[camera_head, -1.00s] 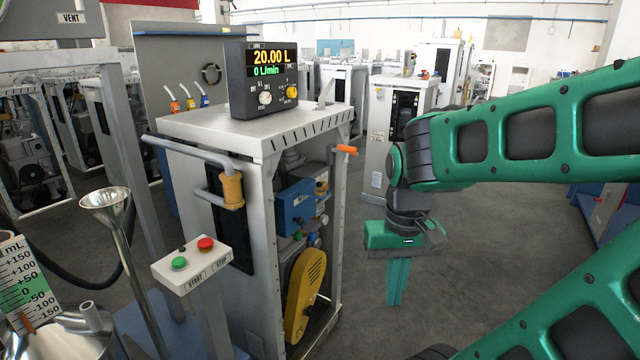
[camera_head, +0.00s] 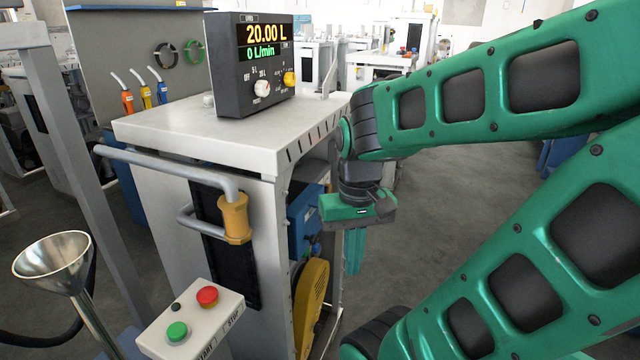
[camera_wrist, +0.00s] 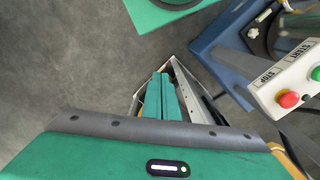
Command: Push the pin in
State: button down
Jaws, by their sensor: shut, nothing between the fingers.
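I see no pin in either current view; the dispenser cabinet's right front edge, where an orange pin-like piece stuck out earlier, is partly behind my arm. The dispenser cabinet (camera_head: 170,127) stands left of my arm, with its open side showing a blue box and a yellow guard (camera_head: 312,300). My gripper (camera_head: 354,272) hangs pointing down just right of the cabinet's open side. Its green fingers are together and hold nothing. In the wrist view the closed fingers (camera_wrist: 162,82) point toward the grey floor.
A display unit (camera_head: 250,65) reading 20.00 L and 0 L/min sits on the cabinet. A handle with a yellow grip (camera_head: 236,218) juts from its front. A start/stop button box (camera_head: 190,322) and a metal funnel (camera_head: 52,262) stand at the front left.

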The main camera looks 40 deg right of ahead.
jog(key=shift+w, duration=0.25)
jog(key=w+d+r+m+t+h, duration=0.1)
jog(key=w+d+m+t, duration=0.2)
jog(key=w+d, duration=0.5)
jog(key=w+d+r+m+t+h, duration=0.1)
jog(key=w+d+t, duration=0.3)
jog(key=w+d, duration=0.5)
jog(key=d+r+m, duration=0.1)
jog(key=d, duration=0.6)
jog(key=shift+r+m, duration=0.3)
jog(key=shift+m, duration=0.1)
jog(key=shift+w, duration=0.1)
